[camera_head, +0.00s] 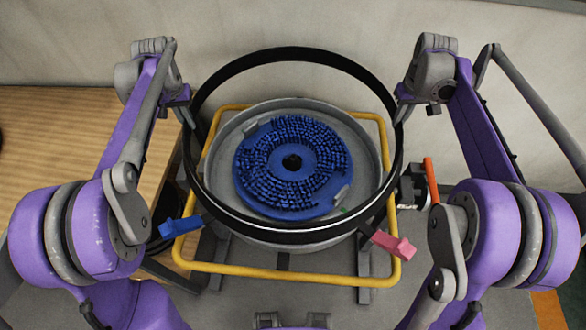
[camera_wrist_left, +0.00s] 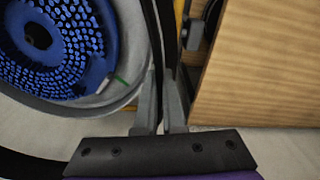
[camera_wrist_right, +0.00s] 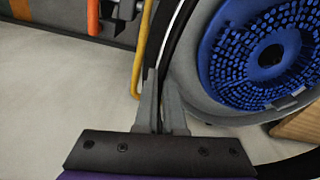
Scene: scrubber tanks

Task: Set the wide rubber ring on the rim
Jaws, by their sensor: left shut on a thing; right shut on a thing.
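The wide rubber ring (camera_head: 297,54) is a large black hoop in the head view. It is held above the round grey tank (camera_head: 222,150), whose open rim shows inside the hoop. A blue bristled disc (camera_head: 250,165) lies inside the tank. My left gripper (camera_head: 188,108) is shut on the ring's left side; the left wrist view shows its fingers (camera_wrist_left: 160,100) on either side of the black band. My right gripper (camera_head: 398,104) is shut on the ring's right side; its fingers (camera_wrist_right: 161,100) show in the right wrist view. The ring's near side overlaps the tank's front rim in the picture; the gap there is hard to judge.
A yellow tube frame (camera_head: 280,273) surrounds the tank. A blue clamp handle (camera_head: 180,227) is at front left and a pink one (camera_head: 393,245) at front right. A wooden surface (camera_head: 80,130) lies left. An orange handle (camera_head: 431,181) stands right. A pale wall (camera_head: 290,25) is behind.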

